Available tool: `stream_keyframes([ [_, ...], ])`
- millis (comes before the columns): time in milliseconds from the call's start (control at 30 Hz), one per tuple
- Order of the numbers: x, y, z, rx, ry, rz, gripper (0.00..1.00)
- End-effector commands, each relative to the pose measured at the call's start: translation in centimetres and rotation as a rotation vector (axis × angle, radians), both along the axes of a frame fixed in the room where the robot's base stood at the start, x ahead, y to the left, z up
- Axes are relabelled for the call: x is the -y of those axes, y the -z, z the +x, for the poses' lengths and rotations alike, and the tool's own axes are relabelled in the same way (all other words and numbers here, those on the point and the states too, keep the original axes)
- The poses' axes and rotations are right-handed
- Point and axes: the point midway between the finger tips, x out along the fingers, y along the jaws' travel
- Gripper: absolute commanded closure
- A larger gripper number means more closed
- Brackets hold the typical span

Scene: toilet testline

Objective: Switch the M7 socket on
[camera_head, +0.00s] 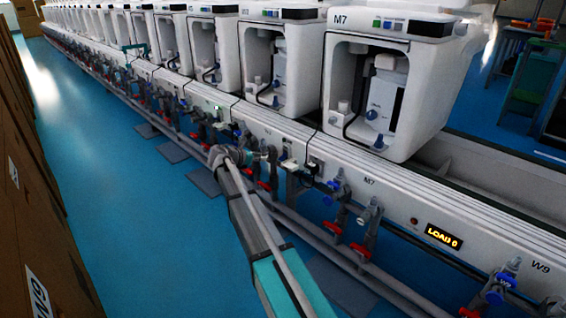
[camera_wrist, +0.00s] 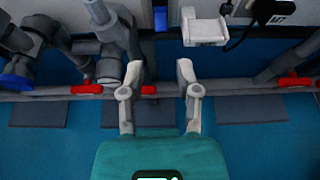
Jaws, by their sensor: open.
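A white socket box (camera_wrist: 204,28) sits on the rail in the wrist view, at the upper right, ahead of my right finger. A black plug-like piece labelled M7 (camera_wrist: 278,10) is to its right, with a black cable between them. Whether the switch is on or off is too small to tell. In the head view the white box (camera_head: 289,164) is beside my gripper (camera_head: 272,154), below and left of the machine marked M7 (camera_head: 388,85). My gripper (camera_wrist: 160,68) is open and empty, its two fingers apart and short of the box.
Grey pipes and valves with red handles (camera_wrist: 87,89) and a blue handle (camera_wrist: 16,81) crowd the left in the wrist view. A long horizontal pipe (camera_wrist: 240,84) runs across. A display reading LOAD 0 (camera_head: 443,237) is to the right. Blue floor (camera_head: 110,160) is open at left.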

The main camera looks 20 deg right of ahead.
Motion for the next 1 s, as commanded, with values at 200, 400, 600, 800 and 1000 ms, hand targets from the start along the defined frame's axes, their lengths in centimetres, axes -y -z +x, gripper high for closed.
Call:
stream_keyframes([
  [200,0.0,0.0,0.0,-0.001,-0.001,-0.002,0.57],
  [400,0.1,0.0,0.0,-0.001,0.001,-0.001,0.57],
  [600,0.9,0.5,0.4,0.000,0.001,0.000,0.57],
  [800,2.8,1.4,1.0,0.000,0.002,0.000,0.57],
  [1000,5.4,2.6,2.0,0.000,0.003,0.000,0.57],
])
